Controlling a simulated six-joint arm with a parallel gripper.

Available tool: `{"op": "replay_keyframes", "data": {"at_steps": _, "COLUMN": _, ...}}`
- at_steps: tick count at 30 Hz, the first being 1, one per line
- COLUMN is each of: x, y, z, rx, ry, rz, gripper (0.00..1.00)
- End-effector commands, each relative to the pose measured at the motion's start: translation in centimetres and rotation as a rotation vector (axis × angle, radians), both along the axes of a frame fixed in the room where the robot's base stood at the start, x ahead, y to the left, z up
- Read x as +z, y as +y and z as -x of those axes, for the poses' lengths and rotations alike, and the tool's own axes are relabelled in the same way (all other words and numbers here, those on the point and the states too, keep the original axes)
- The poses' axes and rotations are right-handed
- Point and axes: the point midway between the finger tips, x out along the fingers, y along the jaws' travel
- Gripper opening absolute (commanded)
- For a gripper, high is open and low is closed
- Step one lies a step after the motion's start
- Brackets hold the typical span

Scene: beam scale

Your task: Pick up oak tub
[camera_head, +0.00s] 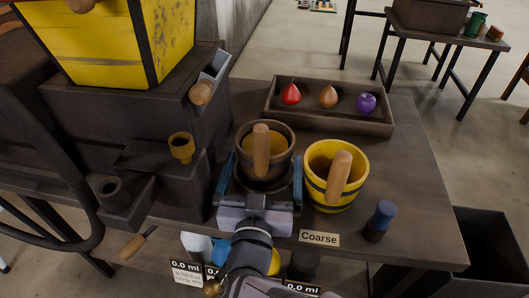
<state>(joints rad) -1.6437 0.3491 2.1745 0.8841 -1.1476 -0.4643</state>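A dark brown wooden tub (284,166), which looks like the oak tub, stands on the table with a yellowish inside and a light wooden handle (261,148) rising in front of it. My gripper (264,160) reaches in from the front, with one blue finger on the left side of the tub and one on the right. The fingers are spread wide around the tub. Whether they touch its sides cannot be told. The lower front of the tub is partly hidden by my gripper.
A yellow tub (318,194) with dark bands and a wooden handle stands close on the right. A tray (385,128) with a red, a brown and a purple item lies behind. A small blue-topped object (382,216) stands front right. A dark machine (165,115) blocks the left.

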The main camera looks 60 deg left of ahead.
Motion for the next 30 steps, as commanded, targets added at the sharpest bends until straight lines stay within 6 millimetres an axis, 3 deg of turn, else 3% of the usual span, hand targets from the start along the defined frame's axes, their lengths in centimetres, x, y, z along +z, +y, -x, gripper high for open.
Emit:
{"op": "replay_keyframes", "data": {"at_steps": 2, "x": 0.0, "y": 0.0, "z": 0.0, "rx": 0.0, "ry": 0.0, "rz": 0.0, "gripper": 1.0}}
{"op": "replay_keyframes", "data": {"at_steps": 3, "x": 0.0, "y": 0.0, "z": 0.0, "rx": 0.0, "ry": 0.0, "rz": 0.0, "gripper": 0.95}}
{"op": "replay_keyframes", "data": {"at_steps": 9, "x": 0.2, "y": 0.0, "z": 0.0, "rx": 0.0, "ry": -0.002, "rz": -0.004, "gripper": 0.53}}
{"op": "replay_keyframes", "data": {"at_steps": 20, "x": 1.2, "y": 0.0, "z": 0.0, "rx": -0.001, "ry": -0.002, "rz": -0.007, "gripper": 0.53}}
{"op": "replay_keyframes", "data": {"at_steps": 30, "x": 6.5, "y": 0.0, "z": 0.0, "rx": -0.002, "ry": -0.001, "rz": -0.009, "gripper": 0.53}}
